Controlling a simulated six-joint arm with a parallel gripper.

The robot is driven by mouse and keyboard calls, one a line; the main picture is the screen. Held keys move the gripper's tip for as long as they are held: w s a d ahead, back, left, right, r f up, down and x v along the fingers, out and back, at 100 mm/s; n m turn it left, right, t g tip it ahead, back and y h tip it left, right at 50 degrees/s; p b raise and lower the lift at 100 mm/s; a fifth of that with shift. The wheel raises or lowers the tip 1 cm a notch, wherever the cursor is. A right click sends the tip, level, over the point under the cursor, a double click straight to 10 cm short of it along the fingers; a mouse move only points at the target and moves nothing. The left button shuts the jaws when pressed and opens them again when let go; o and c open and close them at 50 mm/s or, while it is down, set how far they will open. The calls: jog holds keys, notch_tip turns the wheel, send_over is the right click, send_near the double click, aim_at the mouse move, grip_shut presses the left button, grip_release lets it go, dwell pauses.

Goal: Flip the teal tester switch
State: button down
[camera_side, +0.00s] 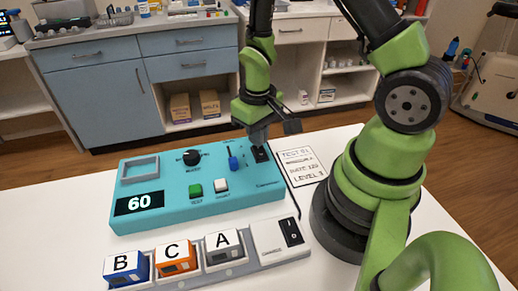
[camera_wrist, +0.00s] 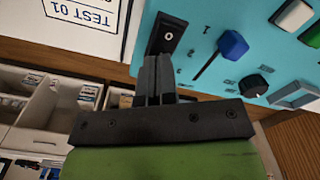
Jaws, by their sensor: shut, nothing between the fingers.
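The teal tester (camera_side: 150,208) lies on the white table, its display reading 60. Its black rocker switch (camera_side: 261,154) is at the back right corner; in the wrist view the switch (camera_wrist: 167,34) shows an O mark, and its near end is partly hidden by my fingers. My gripper (camera_side: 258,139) is shut and empty, pointing down right at the switch. In the wrist view its fingertips (camera_wrist: 158,60) overlap the switch's lower edge. I cannot tell whether they touch it.
The tester also has a blue slider (camera_side: 233,161), a black knob (camera_side: 192,157), a green button (camera_side: 195,190) and a white button (camera_side: 221,185). A charger (camera_side: 270,242) with lettered blocks and its own black switch (camera_side: 291,231) lies in front. A printed card (camera_side: 302,165) lies right.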

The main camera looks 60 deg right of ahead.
jog(key=shift+r, duration=2.95)
jog(key=shift+r, duration=0.1)
jog(key=s+a+r+t+y, duration=0.1)
jog(key=s+a+r+t, duration=0.2)
jog(key=r, duration=0.6)
jog(key=s+a+r+m+t+y, duration=0.1)
jog(key=s+a+r+t, duration=0.3)
jog(key=r, duration=0.5)
jog(key=shift+s+r, duration=0.35)
jog(key=shift+s, duration=0.85)
